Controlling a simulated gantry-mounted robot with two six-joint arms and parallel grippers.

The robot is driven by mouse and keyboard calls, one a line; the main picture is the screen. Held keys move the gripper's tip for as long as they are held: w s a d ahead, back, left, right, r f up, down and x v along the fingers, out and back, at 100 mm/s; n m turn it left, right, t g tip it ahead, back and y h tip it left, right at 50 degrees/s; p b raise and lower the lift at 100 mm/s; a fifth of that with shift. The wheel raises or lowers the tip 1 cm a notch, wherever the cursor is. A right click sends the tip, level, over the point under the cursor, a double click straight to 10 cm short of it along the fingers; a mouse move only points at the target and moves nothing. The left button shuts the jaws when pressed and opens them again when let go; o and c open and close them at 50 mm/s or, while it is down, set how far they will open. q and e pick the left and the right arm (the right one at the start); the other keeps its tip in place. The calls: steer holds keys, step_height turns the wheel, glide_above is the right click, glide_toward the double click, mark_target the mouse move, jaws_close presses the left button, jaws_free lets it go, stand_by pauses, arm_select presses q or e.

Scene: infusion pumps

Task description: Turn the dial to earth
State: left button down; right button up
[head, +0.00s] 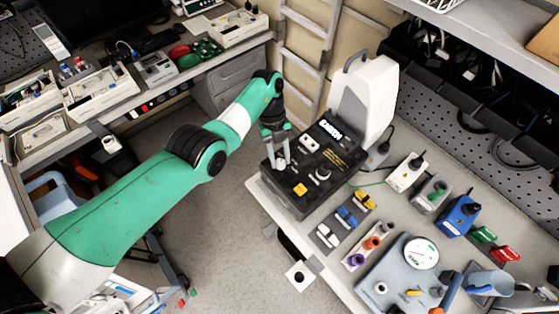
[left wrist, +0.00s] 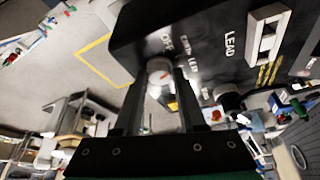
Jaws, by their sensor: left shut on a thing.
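The black tester box (head: 318,160) stands on the bench, with printed white and yellow lettering on its top. My left gripper (head: 281,160) reaches down over the box's left part and is shut on a small pale dial (left wrist: 158,70). In the left wrist view the dial sits between my two dark fingertips (left wrist: 157,84) and shows a small red mark. White lettering reading OFF and a blurred line stand beside it. LEAD is printed farther right. The dial is mostly hidden by the gripper in the head view. My right gripper is not in view.
A second knob (head: 322,173), a yellow switch (head: 299,189) and a white socket (head: 310,144) are on the box top. A tall white unit (head: 368,98) stands behind. Switches, connectors and a round gauge (head: 421,253) crowd the bench to the right.

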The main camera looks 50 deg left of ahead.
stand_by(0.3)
arm_select(q)
steer(key=shift+c, duration=2.4)
jaws_free()
steer(key=shift+r, duration=0.1)
